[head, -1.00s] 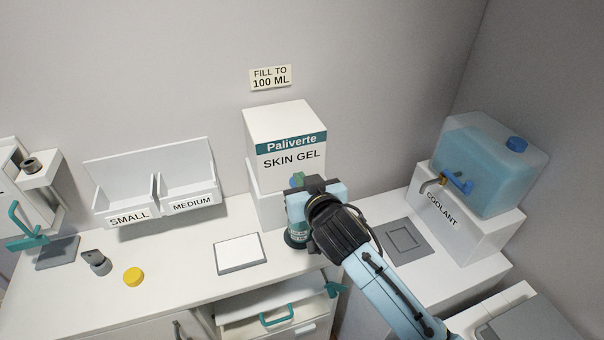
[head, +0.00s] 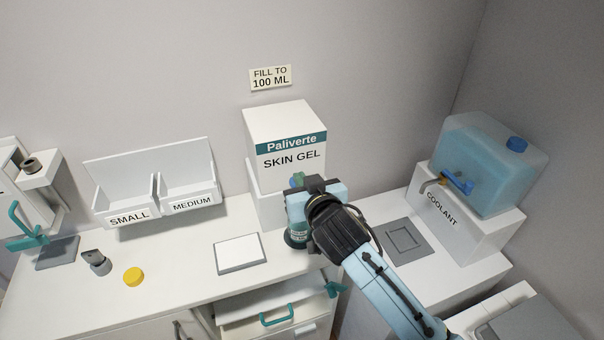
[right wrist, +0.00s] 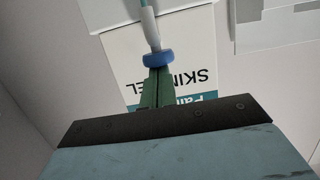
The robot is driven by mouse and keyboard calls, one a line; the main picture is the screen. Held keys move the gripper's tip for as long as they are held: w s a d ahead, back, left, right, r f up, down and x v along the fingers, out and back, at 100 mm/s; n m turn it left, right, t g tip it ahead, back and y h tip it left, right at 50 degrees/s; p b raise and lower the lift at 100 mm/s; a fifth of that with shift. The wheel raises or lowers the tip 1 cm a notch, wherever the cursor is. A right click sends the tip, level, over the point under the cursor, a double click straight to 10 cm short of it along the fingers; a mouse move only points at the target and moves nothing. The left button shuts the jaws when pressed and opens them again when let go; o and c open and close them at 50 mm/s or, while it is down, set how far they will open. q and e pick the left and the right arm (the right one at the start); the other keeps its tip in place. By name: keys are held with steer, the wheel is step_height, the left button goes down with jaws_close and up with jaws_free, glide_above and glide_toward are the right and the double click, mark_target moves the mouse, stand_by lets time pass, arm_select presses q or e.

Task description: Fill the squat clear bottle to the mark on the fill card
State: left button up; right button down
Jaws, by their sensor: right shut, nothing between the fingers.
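The fill card (head: 270,77) on the wall reads "FILL TO 100 ML". The white SKIN GEL dispenser box (head: 290,148) stands on the counter below it. My right gripper (head: 297,181) is at the front of this box; its green fingers (right wrist: 158,88) are shut and empty. Their tips are at a blue round knob (right wrist: 158,59) on the dispenser; I cannot tell whether they touch. A squat bottle (head: 296,238) with a dark teal lower part stands below the gripper, mostly hidden by it, so its fill level is unclear. My left gripper is out of view.
A blue COOLANT tank (head: 490,165) with a tap stands at right, beside a grey pad (head: 402,240). SMALL and MEDIUM bins (head: 152,185), a yellow cap (head: 133,277), a grey fitting (head: 96,262) and a white tile (head: 241,254) are at left. An open drawer (head: 270,305) juts out in front.

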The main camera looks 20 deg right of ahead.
steer(key=shift+s+f, duration=0.1)
steer(key=shift+f, duration=0.3)
step_height(320, 180, up, 5)
steer(key=p, duration=0.5)
steer(key=shift+r, duration=0.2)
steer(key=b+v, duration=0.1)
steer(key=v, duration=0.8)
steer(key=shift+s+b, duration=0.35)
steer(key=shift+s, duration=0.05)
steer(key=shift+f, duration=0.2)
